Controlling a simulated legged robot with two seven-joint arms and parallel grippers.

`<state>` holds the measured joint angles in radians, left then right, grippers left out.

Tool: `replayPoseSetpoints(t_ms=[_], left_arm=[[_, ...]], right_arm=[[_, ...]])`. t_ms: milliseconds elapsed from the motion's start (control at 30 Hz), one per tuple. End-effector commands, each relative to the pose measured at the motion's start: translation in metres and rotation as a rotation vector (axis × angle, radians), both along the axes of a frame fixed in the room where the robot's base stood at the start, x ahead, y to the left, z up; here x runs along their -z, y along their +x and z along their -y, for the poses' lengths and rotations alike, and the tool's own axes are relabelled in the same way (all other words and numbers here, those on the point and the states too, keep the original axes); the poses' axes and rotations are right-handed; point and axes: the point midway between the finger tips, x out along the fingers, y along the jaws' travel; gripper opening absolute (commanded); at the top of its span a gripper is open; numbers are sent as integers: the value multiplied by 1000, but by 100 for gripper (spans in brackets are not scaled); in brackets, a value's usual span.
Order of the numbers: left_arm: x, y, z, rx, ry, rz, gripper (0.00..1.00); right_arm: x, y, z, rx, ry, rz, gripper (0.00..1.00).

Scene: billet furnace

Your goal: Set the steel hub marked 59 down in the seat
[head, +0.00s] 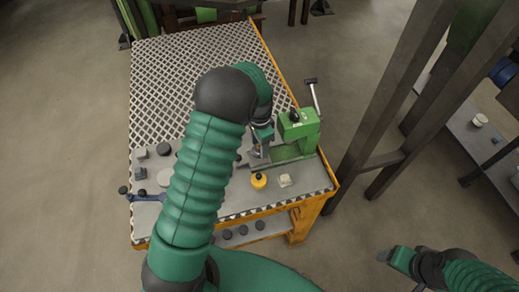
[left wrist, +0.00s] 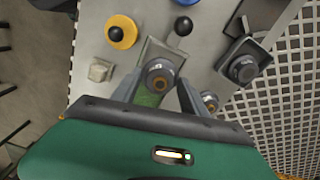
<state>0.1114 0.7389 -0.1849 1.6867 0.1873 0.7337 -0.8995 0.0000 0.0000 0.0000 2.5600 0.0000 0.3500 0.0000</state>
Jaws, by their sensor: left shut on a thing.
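My left gripper (head: 259,150) is over the bench beside the green press. In the left wrist view its two fingers (left wrist: 158,92) are shut on a round steel hub (left wrist: 161,77), with a brownish centre. No number on it is legible. A grey square plate (left wrist: 158,48) lies just beyond the hub; I cannot tell whether they touch or whether this plate is the seat. In the head view my arm and gripper mostly hide the hub. My right gripper (head: 386,256) is at the lower right, away from the bench; its jaws are unclear.
The green press (head: 300,128) with a raised lever stands right of my left gripper. A yellow ring with a black knob (head: 259,181) and a pale block (head: 285,181) lie near the front edge. A dark cylinder on a square block (left wrist: 243,68) sits nearby. Patterned mesh (head: 185,60) covers the back.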

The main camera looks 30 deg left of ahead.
Motion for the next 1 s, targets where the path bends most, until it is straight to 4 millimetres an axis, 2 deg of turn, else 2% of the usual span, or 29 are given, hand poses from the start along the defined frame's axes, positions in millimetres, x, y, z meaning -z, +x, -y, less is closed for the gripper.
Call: replayPoseSetpoints(t_ms=[200,400,433,500,600,867,1000], left_arm=[[32,-1,-1,-1,0,-1,0],[32,0,-1,-1,0,1,0],[33,-1,-1,-1,-1,0,53],[33,-1,-1,-1,-1,0,62],[33,-1,-1,-1,-1,0,73],[32,-1,-1,-1,-1,0,73],[20,0,-1,0,-1,3,73]], right_arm=[[-2,0,0,0,0,0,73],[-2,0,0,0,0,0,73],[-2,0,0,0,0,0,73],[-2,0,0,0,0,0,73],[-2,0,0,0,0,0,73],[-2,0,0,0,0,0,73],[-2,0,0,0,0,0,73]])
